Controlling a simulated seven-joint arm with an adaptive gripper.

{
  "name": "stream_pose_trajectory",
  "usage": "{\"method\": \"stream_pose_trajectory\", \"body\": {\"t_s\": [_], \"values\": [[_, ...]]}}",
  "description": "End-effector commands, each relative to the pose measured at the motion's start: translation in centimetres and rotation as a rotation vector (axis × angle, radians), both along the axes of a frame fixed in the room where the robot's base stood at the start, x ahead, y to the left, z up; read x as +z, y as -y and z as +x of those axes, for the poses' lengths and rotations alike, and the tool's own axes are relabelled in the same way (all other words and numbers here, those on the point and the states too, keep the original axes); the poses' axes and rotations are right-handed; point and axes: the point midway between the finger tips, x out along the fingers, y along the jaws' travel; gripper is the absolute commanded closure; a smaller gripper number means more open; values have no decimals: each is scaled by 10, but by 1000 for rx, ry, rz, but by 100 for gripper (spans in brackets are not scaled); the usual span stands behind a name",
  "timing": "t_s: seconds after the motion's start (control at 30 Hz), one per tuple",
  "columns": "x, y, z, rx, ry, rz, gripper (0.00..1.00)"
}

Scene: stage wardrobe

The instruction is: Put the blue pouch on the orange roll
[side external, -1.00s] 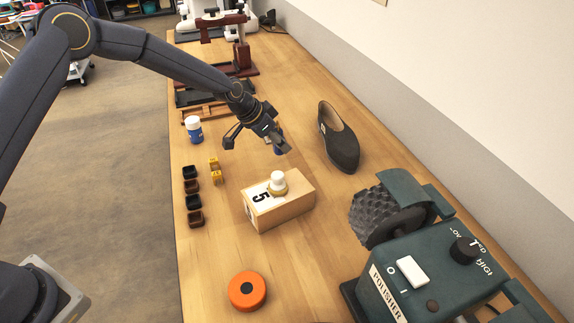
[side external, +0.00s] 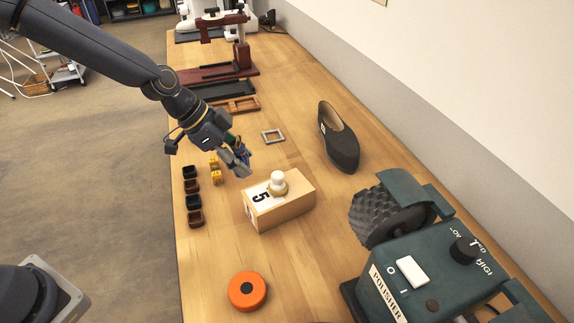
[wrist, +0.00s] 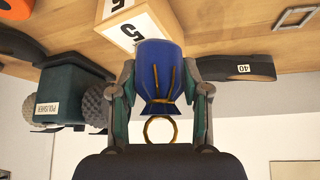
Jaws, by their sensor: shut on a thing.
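The blue pouch (wrist: 158,70) is between the two fingers of my gripper (wrist: 160,95) in the wrist view, with a gold cord tied around its neck. In the side external view my gripper (side external: 236,163) is shut on the pouch above the table, left of the wooden box; only a little blue shows between the fingers. The orange roll (side external: 247,291) lies flat near the front of the table, with a dark centre and a clear top. An orange patch at the top left of the wrist view seems to be the roll (wrist: 12,8).
A wooden box (side external: 290,208) marked 5, with a white-topped object on it, stands between my gripper and the roll. Several small dark boxes (side external: 193,203) line the left edge. A polisher (side external: 430,270) and a dark shoe (side external: 340,145) are at right. A grey frame (side external: 273,136) lies behind.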

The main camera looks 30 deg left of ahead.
Motion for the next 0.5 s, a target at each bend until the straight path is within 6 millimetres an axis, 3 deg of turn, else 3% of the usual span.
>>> {"method": "stream_pose_trajectory", "body": {"t_s": [0.3, 0.5], "values": [[-14, 82, -123, -794, -1, -3, 83], [-6, 108, -178, -1048, 3, 0, 83]]}}
